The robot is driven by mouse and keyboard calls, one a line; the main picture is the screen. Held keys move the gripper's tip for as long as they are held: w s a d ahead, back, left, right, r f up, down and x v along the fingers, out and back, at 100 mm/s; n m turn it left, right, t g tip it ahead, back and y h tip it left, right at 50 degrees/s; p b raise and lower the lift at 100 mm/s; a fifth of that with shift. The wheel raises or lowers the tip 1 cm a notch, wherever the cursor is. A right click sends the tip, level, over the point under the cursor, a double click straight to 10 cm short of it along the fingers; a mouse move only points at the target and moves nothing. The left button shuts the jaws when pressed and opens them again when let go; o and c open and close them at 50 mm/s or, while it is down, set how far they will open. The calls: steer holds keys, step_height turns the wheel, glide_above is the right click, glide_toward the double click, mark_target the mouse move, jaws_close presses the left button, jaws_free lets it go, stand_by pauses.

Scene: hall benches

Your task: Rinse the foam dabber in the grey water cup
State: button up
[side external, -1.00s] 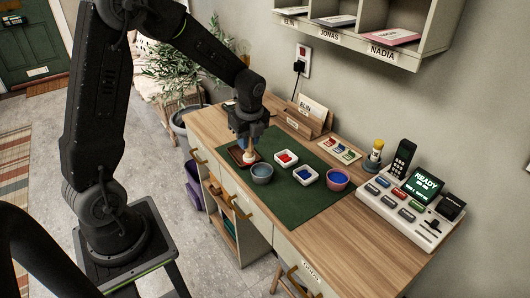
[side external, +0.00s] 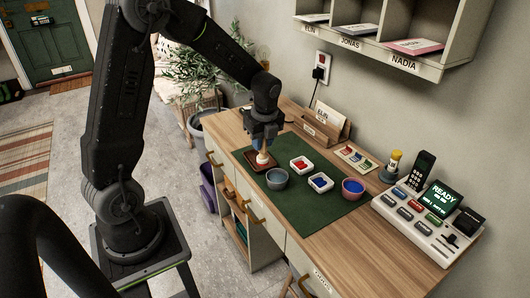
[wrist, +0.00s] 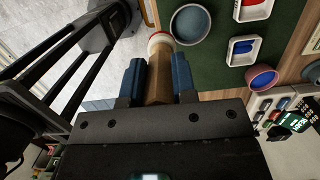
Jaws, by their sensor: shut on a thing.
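My gripper (side external: 263,137) is shut on the foam dabber (side external: 263,158), with blue fingers on either side of its wooden handle in the wrist view (wrist: 158,78). The dabber's pale head, with a reddish edge, points down over the brown tray (side external: 249,155); I cannot tell whether it touches the tray. The grey water cup (side external: 277,180) stands on the green mat just beside the tray, to the right and nearer the camera. In the wrist view the cup (wrist: 190,24) is just right of the dabber's head. The dabber is outside the cup.
White dishes of red paint (side external: 301,163) and blue paint (side external: 321,183) stand right of the cup on the green mat (side external: 300,212). A pink-rimmed cup with blue inside (side external: 352,189) is further right. A letter holder (side external: 320,130) stands behind. The mat's front is clear.

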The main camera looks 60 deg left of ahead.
steer(key=shift+w+d+f, duration=0.15)
steer(key=shift+w+f, duration=0.65)
steer(key=shift+f, duration=0.85)
steer(key=shift+w+d+f, duration=0.2)
steer(key=shift+w+f, duration=0.6)
steer(key=shift+f, duration=0.8)
steer(key=shift+w+d+f, duration=0.15)
steer(key=shift+w+f, duration=0.65)
steer(key=shift+f, duration=0.85)
steer(key=shift+f, duration=0.3)
steer(key=shift+r, duration=0.1)
step_height(320, 180, up, 7)
steer(key=d, duration=1.3)
